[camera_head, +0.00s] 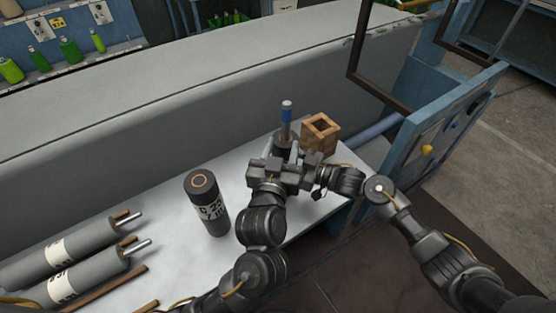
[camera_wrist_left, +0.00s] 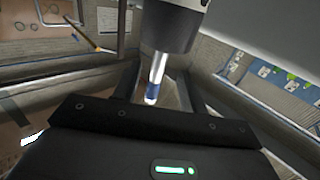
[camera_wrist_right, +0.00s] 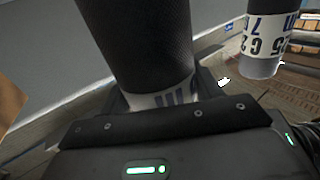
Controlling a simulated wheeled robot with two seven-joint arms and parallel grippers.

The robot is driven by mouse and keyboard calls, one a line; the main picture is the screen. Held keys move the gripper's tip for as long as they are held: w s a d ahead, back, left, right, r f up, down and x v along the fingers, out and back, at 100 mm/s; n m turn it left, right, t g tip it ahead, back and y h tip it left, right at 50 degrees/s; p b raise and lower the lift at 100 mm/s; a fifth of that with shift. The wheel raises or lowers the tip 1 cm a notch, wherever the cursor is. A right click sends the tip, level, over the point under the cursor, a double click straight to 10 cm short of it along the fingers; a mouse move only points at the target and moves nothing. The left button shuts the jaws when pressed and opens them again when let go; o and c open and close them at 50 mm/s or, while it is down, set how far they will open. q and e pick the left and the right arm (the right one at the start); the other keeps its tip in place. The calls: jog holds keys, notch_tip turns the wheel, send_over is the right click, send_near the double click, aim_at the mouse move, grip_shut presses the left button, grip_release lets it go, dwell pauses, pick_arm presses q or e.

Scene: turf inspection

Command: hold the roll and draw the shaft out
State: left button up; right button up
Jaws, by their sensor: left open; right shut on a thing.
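The roll (camera_head: 283,143) stands upright on the white bench. Its metal shaft (camera_head: 287,112), with a blue band, sticks up from its top. The roll's dark end (camera_wrist_left: 175,25) and the shaft (camera_wrist_left: 158,72) also show in the left wrist view. My left gripper (camera_wrist_left: 163,90) is open, with the shaft between its fingers; I cannot tell whether they touch it. My left gripper (camera_head: 285,153) hides the roll's lower part in the head view. My right gripper (camera_wrist_right: 160,98) is shut on the roll (camera_wrist_right: 140,45), near its white label. In the head view my right gripper is largely hidden.
A wooden box (camera_head: 320,130) with a square opening stands right beside the roll. Another dark roll (camera_head: 207,203) stands to the left. Two grey rolls with shafts (camera_head: 60,250) lie at the far left. A grey wall runs behind; a blue frame (camera_head: 440,125) stands at right.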

aim_at(285, 134)
pick_arm(q)
jog(key=shift+w+d, duration=0.15)
jog(key=shift+w, duration=0.85)
jog(key=shift+w+d, duration=0.2)
jog(key=shift+w, duration=0.85)
jog(key=shift+w+d, duration=0.15)
jog(key=shift+w, duration=0.85)
grip_shut()
jog(key=shift+o, duration=0.4)
grip_release()
